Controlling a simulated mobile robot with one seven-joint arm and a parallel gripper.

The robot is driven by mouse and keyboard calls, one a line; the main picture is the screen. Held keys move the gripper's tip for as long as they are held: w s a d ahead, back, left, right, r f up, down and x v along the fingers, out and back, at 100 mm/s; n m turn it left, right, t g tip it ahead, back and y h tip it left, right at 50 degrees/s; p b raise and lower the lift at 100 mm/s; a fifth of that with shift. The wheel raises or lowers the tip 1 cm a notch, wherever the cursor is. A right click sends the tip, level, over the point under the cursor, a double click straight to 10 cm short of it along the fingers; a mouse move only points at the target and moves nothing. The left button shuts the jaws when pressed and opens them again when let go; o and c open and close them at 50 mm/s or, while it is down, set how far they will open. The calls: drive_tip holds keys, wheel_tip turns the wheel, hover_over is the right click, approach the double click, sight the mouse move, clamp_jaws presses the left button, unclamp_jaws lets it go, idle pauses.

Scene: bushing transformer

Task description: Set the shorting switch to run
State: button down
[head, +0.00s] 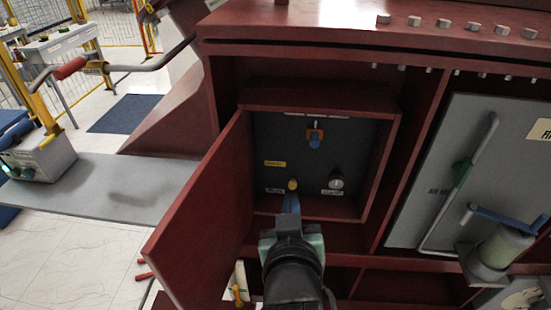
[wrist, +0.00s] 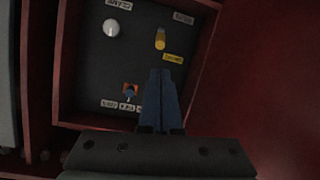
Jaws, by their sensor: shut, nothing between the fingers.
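A dark control panel (head: 270,140) sits in a red recessed box with its door open. It bears a yellow knob (head: 292,184), a white round knob (head: 336,183) and an orange-and-blue switch (head: 315,138) with small labels above it. The label text is too small to tell which is the shorting switch. In the wrist view, the panel appears turned over, with the yellow knob (wrist: 160,39), white knob (wrist: 112,28) and orange-and-blue switch (wrist: 130,91). My gripper (head: 291,203) is shut and empty, its blue fingers just below the yellow knob in the head view; contact cannot be told.
The open red door (head: 200,225) stands close to the left of my arm. The box's red rim frames the panel closely. A grey door (head: 450,170) with a handle is to the right. A grey shelf (head: 105,185) is at the left.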

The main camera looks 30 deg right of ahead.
sight(293, 184)
drive_tip(key=shift+s+r, duration=0.15)
drive_tip(key=shift+s, duration=0.05)
drive_tip(key=shift+w, duration=0.1)
drive_tip(key=p+x, duration=0.2)
drive_tip(key=x, duration=0.8)
drive_tip(key=shift+p, duration=0.35)
